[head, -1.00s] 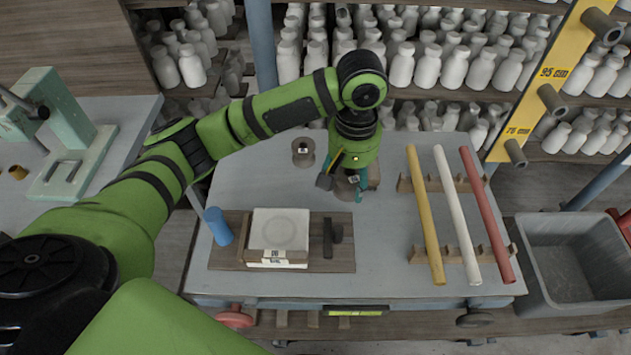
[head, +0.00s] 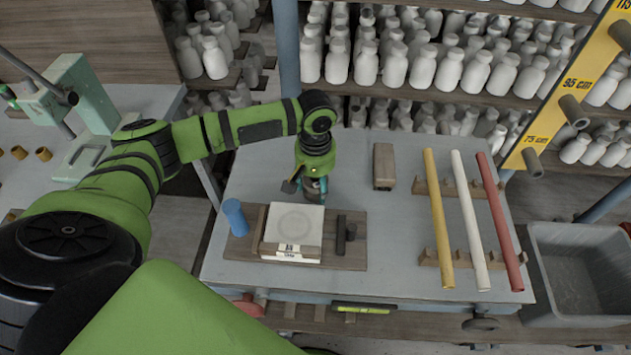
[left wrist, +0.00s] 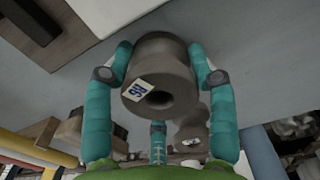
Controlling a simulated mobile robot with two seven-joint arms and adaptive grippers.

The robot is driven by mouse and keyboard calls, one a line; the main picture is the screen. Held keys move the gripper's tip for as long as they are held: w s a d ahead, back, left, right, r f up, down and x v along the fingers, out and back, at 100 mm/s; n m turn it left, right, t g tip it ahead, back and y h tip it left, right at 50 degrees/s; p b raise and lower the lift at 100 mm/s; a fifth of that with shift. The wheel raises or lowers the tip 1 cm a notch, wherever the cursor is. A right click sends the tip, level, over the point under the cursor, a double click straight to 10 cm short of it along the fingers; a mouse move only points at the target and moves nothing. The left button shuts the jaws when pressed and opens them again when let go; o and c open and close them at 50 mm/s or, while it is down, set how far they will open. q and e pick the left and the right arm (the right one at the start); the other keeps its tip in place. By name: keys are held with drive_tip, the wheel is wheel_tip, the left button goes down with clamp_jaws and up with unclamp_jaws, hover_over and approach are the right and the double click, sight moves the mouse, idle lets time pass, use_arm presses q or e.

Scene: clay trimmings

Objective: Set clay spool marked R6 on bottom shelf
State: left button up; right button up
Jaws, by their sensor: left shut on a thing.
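My left gripper (head: 314,190) is shut on a brownish-grey clay spool (left wrist: 160,55), which sits between its teal fingers. A white label on the spool in the left wrist view shows R6 upside down. In the head view the gripper is over the grey table (head: 240,280), behind the white slab, and the spool is mostly hidden by the gripper. A second spool-like piece (left wrist: 190,133) with a label shows below the held one in the left wrist view, partly hidden by the fingers. I cannot tell which surface is the bottom shelf. My right gripper is not in view.
A white slab (head: 294,222) lies on a wooden board beside a blue cylinder (head: 235,216). A brown block (head: 384,166) stands behind. Yellow, white and red rods (head: 438,215) rest on wooden racks at right. A grey tub (head: 585,270) stands right of the table.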

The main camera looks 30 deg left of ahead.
use_arm(q)
drive_tip(key=shift+f, duration=0.15)
drive_tip(key=o, duration=1.2)
drive_tip(key=shift+f, duration=0.1)
